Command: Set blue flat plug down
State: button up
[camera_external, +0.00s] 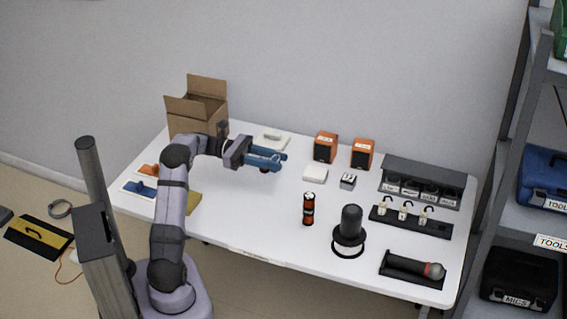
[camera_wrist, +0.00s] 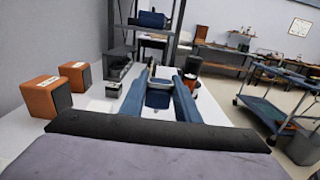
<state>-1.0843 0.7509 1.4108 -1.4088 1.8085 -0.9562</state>
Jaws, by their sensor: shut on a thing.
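My gripper (camera_external: 279,160) has blue fingers and is held level above the back left part of the white table, pointing right. In the wrist view the fingers are closed around a blue piece (camera_wrist: 158,98), which looks like the blue flat plug. A small dark red bit (camera_external: 264,170) shows just under the fingers. A blue shape (camera_external: 145,190) lies on a white card at the table's left end, with an orange shape (camera_external: 148,170) behind it.
An open cardboard box (camera_external: 197,120) stands at the back left. Orange speakers (camera_external: 325,147) and a white block (camera_external: 315,174) are right of my gripper. A red-black cylinder (camera_external: 308,209), a dark stand (camera_external: 350,225) and a microphone tray (camera_external: 400,277) stand further right. The table's front middle is clear.

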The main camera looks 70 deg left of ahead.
jog(key=shift+s+d, duration=0.1)
jog(key=shift+d, duration=0.05)
jog(key=shift+f+b, duration=0.8)
jog(key=shift+f, duration=4.1)
jog(key=o, duration=1)
jog(key=shift+f, duration=0.15)
jog(key=shift+r, duration=0.2)
jog(key=v, duration=1.2)
